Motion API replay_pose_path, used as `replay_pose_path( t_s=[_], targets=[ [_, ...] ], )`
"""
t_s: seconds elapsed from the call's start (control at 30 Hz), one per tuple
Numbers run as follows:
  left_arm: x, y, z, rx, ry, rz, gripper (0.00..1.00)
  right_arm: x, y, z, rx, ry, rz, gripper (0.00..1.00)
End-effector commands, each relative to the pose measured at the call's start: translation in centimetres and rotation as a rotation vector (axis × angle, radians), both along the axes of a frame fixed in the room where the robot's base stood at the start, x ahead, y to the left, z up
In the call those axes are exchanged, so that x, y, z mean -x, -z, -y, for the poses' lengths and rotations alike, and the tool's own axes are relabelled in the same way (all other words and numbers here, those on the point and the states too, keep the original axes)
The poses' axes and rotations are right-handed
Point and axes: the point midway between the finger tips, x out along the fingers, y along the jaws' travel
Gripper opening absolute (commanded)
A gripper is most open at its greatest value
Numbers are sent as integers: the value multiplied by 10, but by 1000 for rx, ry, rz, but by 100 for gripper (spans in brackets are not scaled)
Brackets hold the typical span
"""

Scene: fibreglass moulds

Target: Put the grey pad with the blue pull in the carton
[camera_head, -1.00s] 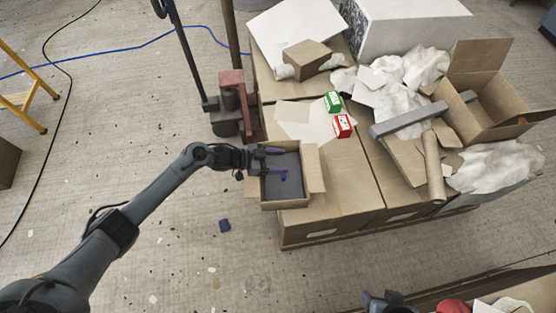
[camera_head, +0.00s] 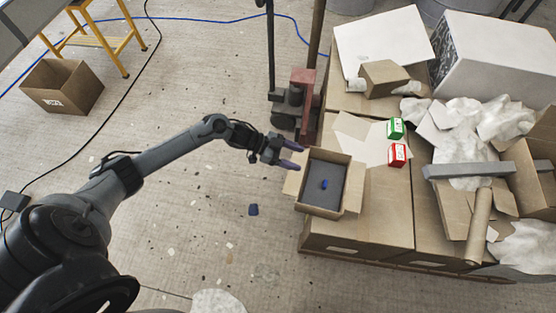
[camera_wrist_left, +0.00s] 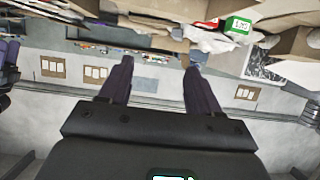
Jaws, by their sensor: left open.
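The grey pad (camera_head: 335,192) lies flat inside a small open carton (camera_head: 318,212), with its blue pull (camera_head: 324,184) upward near the middle. The carton stands with flaps spread at the near left corner of the stacked boxes. My left gripper (camera_head: 297,155) is open and empty, just outside the carton's far left corner, its purple fingers pointing toward it. In the left wrist view the fingers (camera_wrist_left: 158,76) are spread with nothing between them. The pad does not show there.
Green (camera_head: 395,129) and red (camera_head: 397,154) small boxes sit right of the carton. A brown block (camera_head: 385,78), a grey bar (camera_head: 468,170) and a cardboard tube (camera_head: 479,226) lie on the stack. A red-based stand (camera_head: 300,90) rises behind the gripper.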

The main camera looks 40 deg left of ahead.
Motion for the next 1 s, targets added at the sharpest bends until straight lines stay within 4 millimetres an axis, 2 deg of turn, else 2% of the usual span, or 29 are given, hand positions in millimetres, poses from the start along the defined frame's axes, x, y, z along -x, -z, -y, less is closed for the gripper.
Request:
replay_pose_path(
  t_s=[0.13, 0.27, 0.4, 0.5, 0.67, 0.8, 0.9, 1.0],
  targets=[
    [5, 8, 16, -32, -15, 10, 63, 0, 0, 0, 1, -1, 0, 63],
    [13, 20, 47, -114, -72, 33, 63, 0, 0, 1, 4, -2, 1, 63],
    [29, 24, 81, -234, -210, 33, 63, 0, 0, 2, 7, -4, 0, 63],
    [49, 18, 90, -319, -350, -18, 63, 0, 0, 2, 9, -6, 0, 63],
    [100, 2, 77, -432, -570, -203, 63, 0, 0, 3, 12, -7, 1, 63],
    [154, -11, 60, -488, -705, -413, 63, 0, 0, 2, 9, -6, 0, 63],
    [189, -20, 52, -507, -759, -547, 63, 0, 0, 2, 8, -5, 0, 63],
    [215, -27, 47, -515, -790, -646, 63, 0, 0, 1, 6, -3, 1, 63]
  ],
)
